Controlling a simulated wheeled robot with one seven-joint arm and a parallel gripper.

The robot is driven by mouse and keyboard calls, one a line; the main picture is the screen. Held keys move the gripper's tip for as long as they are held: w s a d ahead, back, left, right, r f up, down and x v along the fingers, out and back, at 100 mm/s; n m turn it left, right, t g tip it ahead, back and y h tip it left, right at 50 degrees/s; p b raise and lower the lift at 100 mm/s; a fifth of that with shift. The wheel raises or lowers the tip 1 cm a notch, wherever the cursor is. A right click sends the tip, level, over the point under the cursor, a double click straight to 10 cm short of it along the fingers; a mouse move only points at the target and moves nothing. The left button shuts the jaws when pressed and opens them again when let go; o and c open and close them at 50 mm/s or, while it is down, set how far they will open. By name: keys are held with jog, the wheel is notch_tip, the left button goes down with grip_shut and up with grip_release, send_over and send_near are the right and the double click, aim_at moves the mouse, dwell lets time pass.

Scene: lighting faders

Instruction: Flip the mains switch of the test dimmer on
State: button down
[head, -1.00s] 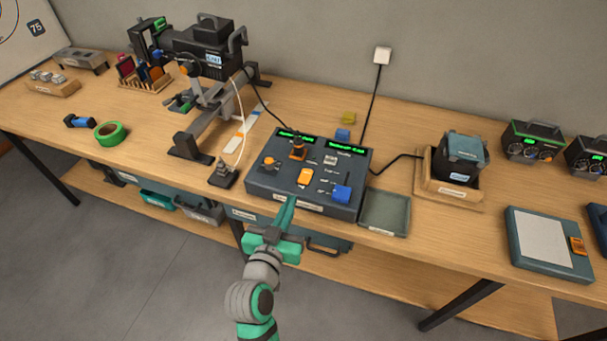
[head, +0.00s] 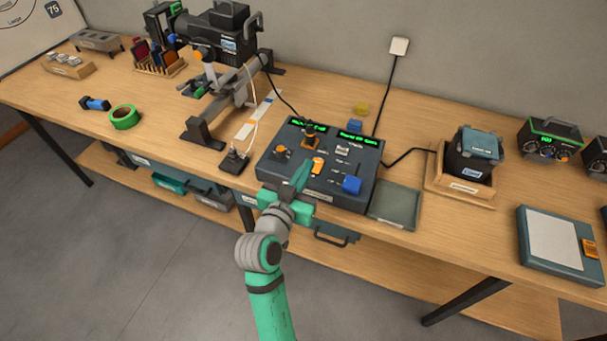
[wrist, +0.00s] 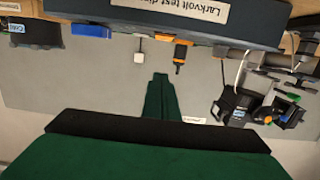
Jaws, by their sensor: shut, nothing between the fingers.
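The test dimmer (head: 268,174) is a dark sloped box on the bench with two lit green displays (head: 355,138). Its nameplate (wrist: 175,13) shows upside down in the wrist view. Its face carries an orange knob (head: 280,152), an orange lever with a black top (head: 310,142), a small orange switch (head: 318,167), a pale switch (head: 342,150) and a blue block (head: 351,185). I cannot tell which control is the mains switch. My gripper (head: 303,170) is shut and empty, its tips over the dimmer's front, left of the small orange switch. Contact is unclear. The fingers also show in the wrist view (wrist: 160,82).
A shallow grey tray (head: 395,207) is right of the dimmer, then a dark box in a wooden tray (head: 462,188). A lamp on a rail (head: 230,35) and a small plug-like item (head: 234,162) stand left. Cables run from the dimmer. Bare bench lies at the front left.

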send_over(315, 169)
jog(key=shift+f, duration=0.4)
notch_tip(315, 169, down, 3)
jog(key=shift+r, duration=0.15)
jog(key=shift+s+a+f, duration=0.1)
jog(key=shift+a+f, duration=0.05)
jog(key=shift+f, duration=0.45)
jog(key=shift+f, duration=0.1)
jog(key=shift+w+f, duration=0.35)
jog(key=shift+s+d+r, duration=0.2)
jog(key=r, duration=0.4)
jog(key=shift+w+r, duration=0.2)
jog(key=shift+w, duration=0.05)
jog(key=r+v, duration=0.1)
jog(key=v, duration=0.8)
jog(key=shift+s+r, duration=0.25)
jog(key=shift+r, duration=0.1)
